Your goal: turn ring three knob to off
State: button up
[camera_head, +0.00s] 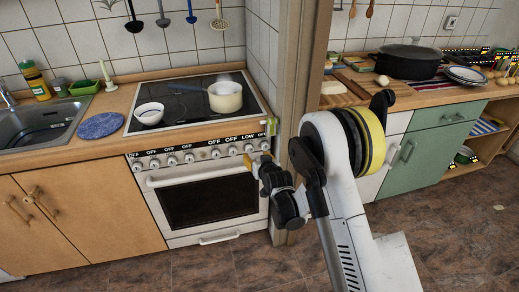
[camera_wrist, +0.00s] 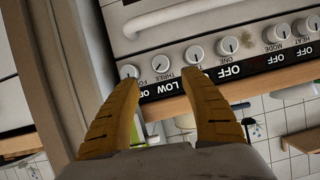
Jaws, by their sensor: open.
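The ring three knob (camera_head: 248,147) is a white round knob on the oven's front panel, below a display reading LOW. In the wrist view, where the panel appears upside down, the ring three knob (camera_wrist: 162,62) lies between and just beyond my yellow fingertips. The THREE label shows beside it. My gripper (camera_wrist: 161,78) is open and empty, its tips spread to either side of this knob. In the head view my gripper (camera_head: 257,160) is close in front of the panel's right end. I cannot tell whether a finger touches a knob.
The ring four knob (camera_wrist: 128,71) is close to my left fingertip and the ring two knob (camera_wrist: 194,54) close to my right. Other displays read OFF. The oven handle (camera_head: 205,174) runs below the knobs. A pot (camera_head: 225,98) and a bowl (camera_head: 149,113) stand on the hob.

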aim_at(250, 150)
jog(key=b+x, duration=0.3)
jog(key=x, duration=0.6)
jog(key=shift+a+f, duration=0.15)
jog(key=shift+f, duration=0.05)
jog(key=shift+w+a+f, duration=0.1)
jog(key=shift+w, duration=0.3)
grip_shut()
